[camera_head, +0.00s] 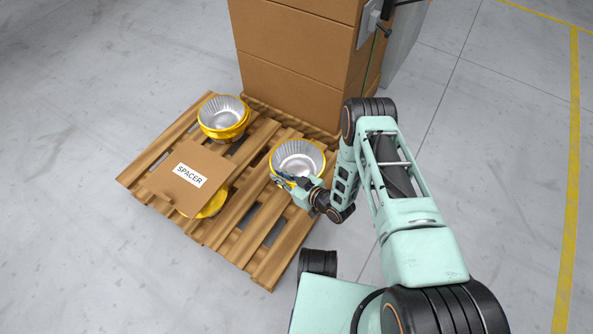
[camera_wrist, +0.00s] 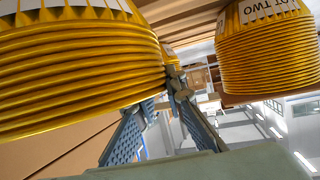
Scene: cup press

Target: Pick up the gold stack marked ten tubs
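Three gold stacks with silver insides stand on a wooden pallet in the head view: a back-left stack (camera_head: 223,117), a front-left stack (camera_head: 212,206) mostly hidden under a card, and a right stack (camera_head: 298,158). No "ten tubs" mark is readable. My gripper (camera_head: 288,181) is at the near-left side of the right stack. In the wrist view a ribbed gold stack (camera_wrist: 70,75) looms close at left, its white label cut off by the frame. My gripper (camera_wrist: 162,92) shows two fingers apart beside it, with contact unclear. Another gold stack (camera_wrist: 268,58), marked "LOT TWO", is farther right.
The brown card marked SPACER (camera_head: 188,177) lies over the front-left stack. Tall brown cartons (camera_head: 295,55) stand right behind the pallet (camera_head: 262,262). Open grey floor (camera_head: 70,100) lies to the left.

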